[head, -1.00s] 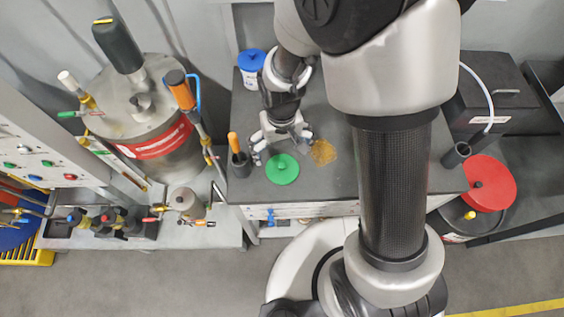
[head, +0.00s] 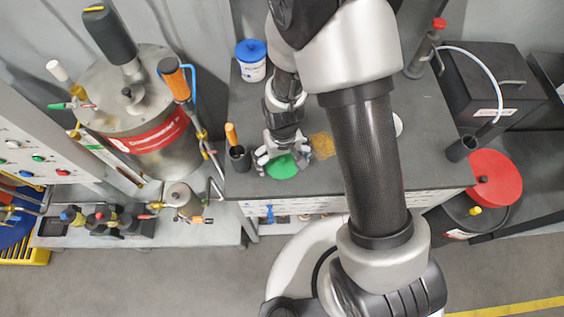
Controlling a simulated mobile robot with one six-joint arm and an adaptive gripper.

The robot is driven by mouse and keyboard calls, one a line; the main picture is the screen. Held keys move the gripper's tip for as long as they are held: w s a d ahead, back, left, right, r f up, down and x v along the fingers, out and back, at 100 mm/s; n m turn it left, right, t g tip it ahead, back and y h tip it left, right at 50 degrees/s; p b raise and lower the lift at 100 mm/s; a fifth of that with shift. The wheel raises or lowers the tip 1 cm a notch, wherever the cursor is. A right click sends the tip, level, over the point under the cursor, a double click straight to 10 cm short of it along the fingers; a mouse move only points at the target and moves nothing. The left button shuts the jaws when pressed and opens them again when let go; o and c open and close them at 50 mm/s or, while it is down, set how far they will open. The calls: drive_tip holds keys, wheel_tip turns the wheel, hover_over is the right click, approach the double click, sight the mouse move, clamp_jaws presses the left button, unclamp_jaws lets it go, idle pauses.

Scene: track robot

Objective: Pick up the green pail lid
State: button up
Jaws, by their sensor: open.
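The green pail lid (head: 283,169) lies flat on the dark bench top near its front edge. My gripper (head: 281,160) is open and directly over the lid, pointing down with its fingers spread to either side. It covers the lid's back part and its middle knob. I cannot tell whether the fingers touch the lid.
A black cup with an orange-handled tool (head: 238,156) stands close left of my gripper. A white pail with a blue lid (head: 251,62) stands behind. A yellowish patch (head: 322,145) is to the right. A red lid (head: 495,178) tops a drum farther right.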

drive_tip(key=c, duration=1.5)
drive_tip(key=shift+s, duration=0.15)
drive_tip(key=c, duration=0.4)
drive_tip(key=shift+d, duration=0.1)
drive_tip(key=shift+c, duration=0.5)
